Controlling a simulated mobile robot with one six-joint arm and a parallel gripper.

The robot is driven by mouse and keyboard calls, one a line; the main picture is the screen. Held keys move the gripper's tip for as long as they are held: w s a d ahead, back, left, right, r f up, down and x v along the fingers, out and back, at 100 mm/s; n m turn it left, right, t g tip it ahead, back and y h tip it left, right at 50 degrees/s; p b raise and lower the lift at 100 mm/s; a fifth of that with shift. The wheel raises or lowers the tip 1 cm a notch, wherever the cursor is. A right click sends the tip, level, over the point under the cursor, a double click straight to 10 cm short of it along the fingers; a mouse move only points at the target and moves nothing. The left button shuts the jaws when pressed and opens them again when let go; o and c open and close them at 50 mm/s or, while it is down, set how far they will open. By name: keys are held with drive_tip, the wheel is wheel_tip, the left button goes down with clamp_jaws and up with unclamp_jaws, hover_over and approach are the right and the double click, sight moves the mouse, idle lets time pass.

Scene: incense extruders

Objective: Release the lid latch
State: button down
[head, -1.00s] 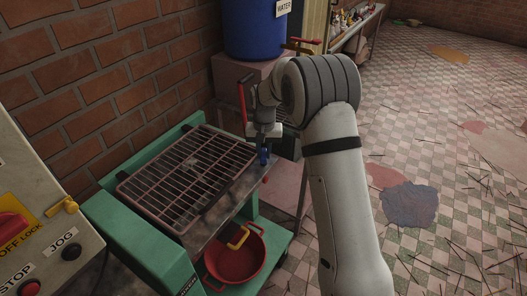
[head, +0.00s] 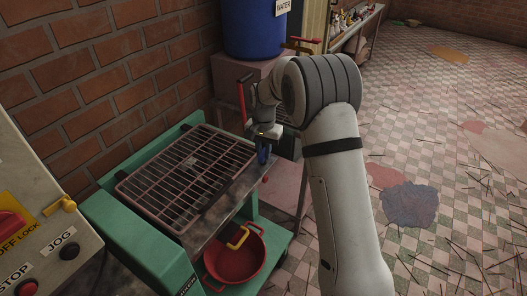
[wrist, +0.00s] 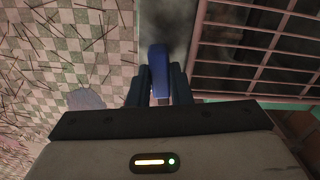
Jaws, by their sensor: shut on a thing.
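The green machine (head: 150,250) carries a barred metal lid (head: 185,180) over a metal tray. A blue latch handle stands at the lid's right edge in the head view, mostly covered by my gripper. In the wrist view the blue latch handle (wrist: 159,60) rises between the two dark fingers of my gripper (wrist: 160,85). My gripper (head: 264,152) is shut on this handle. The barred lid (wrist: 255,45) lies just to the right of the handle in the wrist view and looks down. The latch's catch is hidden.
A red pot (head: 236,262) with a yellow grip sits on the machine's lower shelf. A control panel (head: 45,215) stands at the left. A brick wall and a blue water barrel (head: 250,30) are behind. Tiled floor strewn with sticks lies to the right.

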sight(264, 152)
drive_tip(key=shift+m, duration=1)
drive_tip(key=c, duration=1.3)
unclamp_jaws()
drive_tip(key=shift+r, duration=0.1)
wheel_tip(264, 152, up, 8)
drive_tip(key=shift+f+b, duration=0.2)
drive_tip(key=shift+b, duration=0.15)
